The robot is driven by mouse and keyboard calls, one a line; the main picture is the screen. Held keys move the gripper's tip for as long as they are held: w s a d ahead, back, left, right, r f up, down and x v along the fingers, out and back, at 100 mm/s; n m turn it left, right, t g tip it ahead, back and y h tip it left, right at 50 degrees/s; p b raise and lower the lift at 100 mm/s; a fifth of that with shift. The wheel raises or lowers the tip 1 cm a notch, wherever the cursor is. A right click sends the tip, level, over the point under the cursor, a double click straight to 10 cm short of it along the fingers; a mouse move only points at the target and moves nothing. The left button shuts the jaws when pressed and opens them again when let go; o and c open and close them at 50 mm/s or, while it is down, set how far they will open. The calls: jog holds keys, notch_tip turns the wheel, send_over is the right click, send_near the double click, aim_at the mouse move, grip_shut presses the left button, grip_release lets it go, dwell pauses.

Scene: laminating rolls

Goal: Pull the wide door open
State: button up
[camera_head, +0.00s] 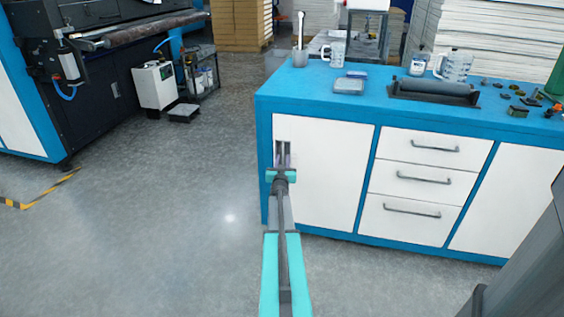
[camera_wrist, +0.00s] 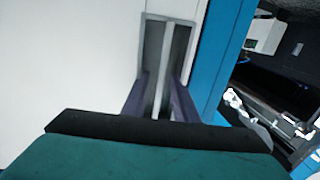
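The wide door (camera_head: 327,172) is the white panel at the left end of the blue cabinet, and it looks closed. Its handle is a pale vertical bar in a dark recess near the door's left edge; the wrist view shows the handle (camera_wrist: 166,60) close up, beside the blue frame. My gripper (camera_head: 283,158) is at the handle. In the wrist view, the two dark fingers of the gripper (camera_wrist: 161,85) are apart, one on each side of the bar. They appear to have a gap around it; contact is not clear. The lower bar is partly hidden by my gripper.
Three white drawers (camera_head: 423,178) with grey handles are to the right of the door. The blue countertop (camera_head: 320,104) holds jugs, a roller and small items. Open grey floor (camera_head: 170,220) lies left of the cabinet. A dark machine (camera_head: 100,80) stands at far left.

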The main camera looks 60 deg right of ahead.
grip_shut()
jog(key=shift+s+d, duration=0.1)
jog(key=shift+s, duration=0.05)
dwell(1.0)
jog(key=shift+a, duration=0.2)
